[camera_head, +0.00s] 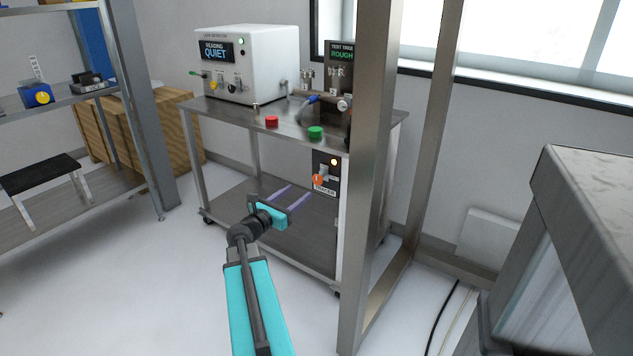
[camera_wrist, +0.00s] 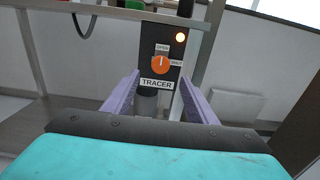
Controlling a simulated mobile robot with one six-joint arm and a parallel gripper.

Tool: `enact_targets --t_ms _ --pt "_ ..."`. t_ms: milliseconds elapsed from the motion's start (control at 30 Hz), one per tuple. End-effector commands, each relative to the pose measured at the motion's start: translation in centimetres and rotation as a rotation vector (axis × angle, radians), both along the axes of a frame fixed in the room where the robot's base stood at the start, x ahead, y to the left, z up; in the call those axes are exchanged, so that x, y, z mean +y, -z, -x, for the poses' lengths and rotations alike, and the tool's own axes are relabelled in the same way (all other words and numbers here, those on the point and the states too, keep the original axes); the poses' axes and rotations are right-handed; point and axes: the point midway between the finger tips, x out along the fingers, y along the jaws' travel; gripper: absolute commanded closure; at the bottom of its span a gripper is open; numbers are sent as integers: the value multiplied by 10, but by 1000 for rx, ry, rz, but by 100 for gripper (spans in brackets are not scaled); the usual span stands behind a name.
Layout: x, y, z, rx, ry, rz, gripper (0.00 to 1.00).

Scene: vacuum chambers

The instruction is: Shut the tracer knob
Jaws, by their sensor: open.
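The tracer knob (camera_wrist: 160,65) is a round orange knob with a white mark on a dark panel labelled TRACER (camera_wrist: 157,84). In the wrist view small white labels sit above it and to its right, and its mark points up. In the head view the knob (camera_head: 318,180) is on the panel below the cart's top. An orange lamp (camera_head: 334,162) glows on the panel above the knob. My gripper (camera_head: 291,196) is open and empty, in front of the cart and lower left of the knob. In the wrist view its purple fingers (camera_wrist: 159,92) stand either side of the panel's lower part, apart from the knob.
The steel cart (camera_head: 360,118) carries a white leak detector box (camera_head: 262,62), a test tree (camera_head: 340,62), a red button (camera_head: 271,121) and a green button (camera_head: 315,132). A steel post (camera_head: 368,200) stands close to the right of the panel. The floor at left is clear.

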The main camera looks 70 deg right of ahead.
Motion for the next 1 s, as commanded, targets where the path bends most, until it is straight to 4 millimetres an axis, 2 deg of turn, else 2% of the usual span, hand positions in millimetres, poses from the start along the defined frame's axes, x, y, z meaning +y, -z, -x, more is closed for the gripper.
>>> enact_targets --t_ms 700,1000 --pt "-93 1 24 -1 4 0 48" --pt "-119 1 32 -1 3 0 48"
